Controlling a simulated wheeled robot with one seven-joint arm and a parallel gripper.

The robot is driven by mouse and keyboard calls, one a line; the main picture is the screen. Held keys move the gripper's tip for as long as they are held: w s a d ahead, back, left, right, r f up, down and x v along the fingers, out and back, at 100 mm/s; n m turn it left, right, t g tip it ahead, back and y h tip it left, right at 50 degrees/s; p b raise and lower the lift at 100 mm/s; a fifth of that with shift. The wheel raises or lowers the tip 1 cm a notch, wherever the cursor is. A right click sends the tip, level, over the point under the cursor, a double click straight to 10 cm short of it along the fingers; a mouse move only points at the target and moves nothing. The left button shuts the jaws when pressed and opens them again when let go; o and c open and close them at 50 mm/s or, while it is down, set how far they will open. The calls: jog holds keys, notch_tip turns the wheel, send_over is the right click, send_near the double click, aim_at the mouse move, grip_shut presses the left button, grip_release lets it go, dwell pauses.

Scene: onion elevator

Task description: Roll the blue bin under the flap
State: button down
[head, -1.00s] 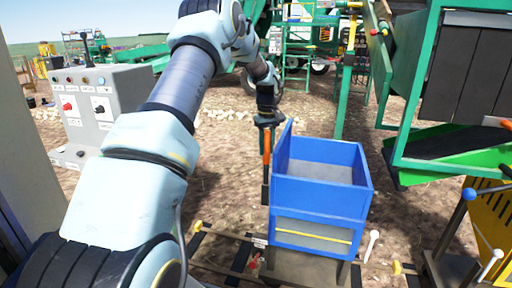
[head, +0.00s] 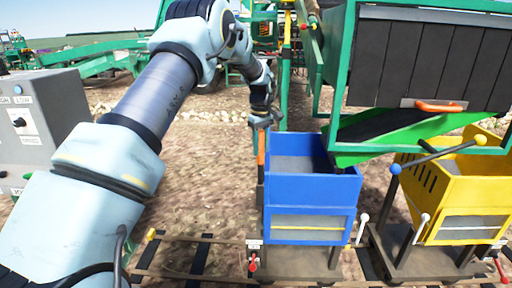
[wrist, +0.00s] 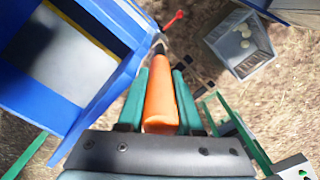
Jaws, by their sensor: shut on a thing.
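The blue bin (head: 310,222) stands upright on a grey wheeled cart on rails. Its open top is close to the lower end of a green chute (head: 390,146), which overlaps its right rear corner in the head view. The dark slatted flap (head: 432,62) with an orange handle hangs above and to the right of the bin. My gripper (head: 262,128) is at the bin's left rear corner. In the wrist view my gripper (wrist: 160,92) is shut on the upright orange handle (wrist: 160,105), with the blue bin (wrist: 88,118) at the left.
A yellow bin (head: 470,195) on its own cart stands close at the right, on the same rails (head: 190,262). A grey control box (head: 50,115) is at the left. A grey crate (wrist: 238,62) with a few pale onions lies on the dirt. The rails left of the bin are clear.

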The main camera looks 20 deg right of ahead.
jog(key=shift+s+d, duration=0.15)
jog(key=shift+d, duration=0.1)
jog(key=c, duration=0.9)
grip_release()
jog(key=shift+d, duration=0.1)
jog(key=o, duration=0.3)
notch_tip(320, 180, up, 11)
jog(key=shift+f+b, duration=0.1)
jog(key=shift+b, duration=1.1)
